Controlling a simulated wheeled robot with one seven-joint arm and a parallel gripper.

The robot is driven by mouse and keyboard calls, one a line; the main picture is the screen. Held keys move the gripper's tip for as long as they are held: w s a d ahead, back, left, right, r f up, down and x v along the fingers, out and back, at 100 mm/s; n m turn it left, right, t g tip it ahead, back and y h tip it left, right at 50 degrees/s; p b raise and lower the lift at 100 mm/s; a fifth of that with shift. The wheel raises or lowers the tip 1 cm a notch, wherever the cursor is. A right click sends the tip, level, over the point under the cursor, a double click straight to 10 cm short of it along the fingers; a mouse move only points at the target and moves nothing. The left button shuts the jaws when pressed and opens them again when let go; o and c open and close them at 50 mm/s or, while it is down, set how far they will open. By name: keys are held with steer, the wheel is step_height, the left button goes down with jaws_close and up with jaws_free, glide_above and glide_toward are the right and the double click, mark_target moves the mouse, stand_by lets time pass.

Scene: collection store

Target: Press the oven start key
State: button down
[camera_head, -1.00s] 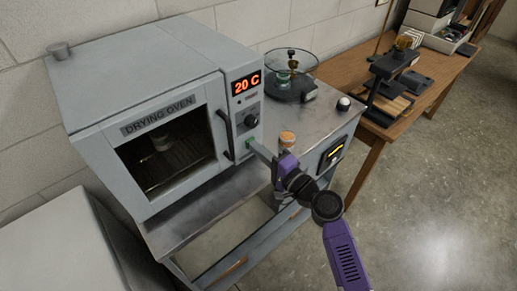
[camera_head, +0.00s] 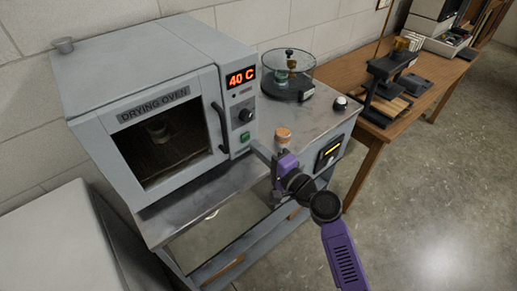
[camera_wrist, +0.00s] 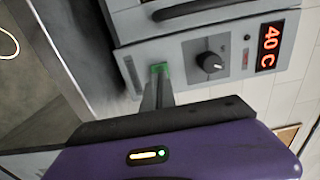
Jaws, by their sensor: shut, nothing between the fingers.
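The grey drying oven (camera_head: 140,82) stands on a metal-topped bench at left centre, its door shut. Its display (camera_head: 242,77) reads 40 C in red. The green start key (camera_head: 245,136) sits low on the control panel, below the dark knob (camera_head: 245,115); it also shows in the wrist view (camera_wrist: 159,68). My gripper (camera_head: 257,147) is shut and empty, its tips just in front of and below the key. In the head view a small gap seems to separate them. In the wrist view the fingertips (camera_wrist: 158,80) overlap the key's lower edge, so contact is unclear there.
The door handle (camera_head: 220,128) stands out left of the panel. A wooden table (camera_head: 425,103) with equipment stands beyond. Open floor lies at right.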

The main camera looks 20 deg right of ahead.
steer(key=shift+v, duration=0.8)
steer(key=shift+s+d+f, duration=0.15)
steer(key=shift+s, duration=0.15)
steer(key=b+v, duration=0.2)
steer(key=v, duration=0.6)
steer(key=shift+s, duration=0.25)
steer(key=shift+w+d+r, duration=0.1)
steer(key=shift+d+r, duration=0.1)
steer(key=shift+r, duration=0.05)
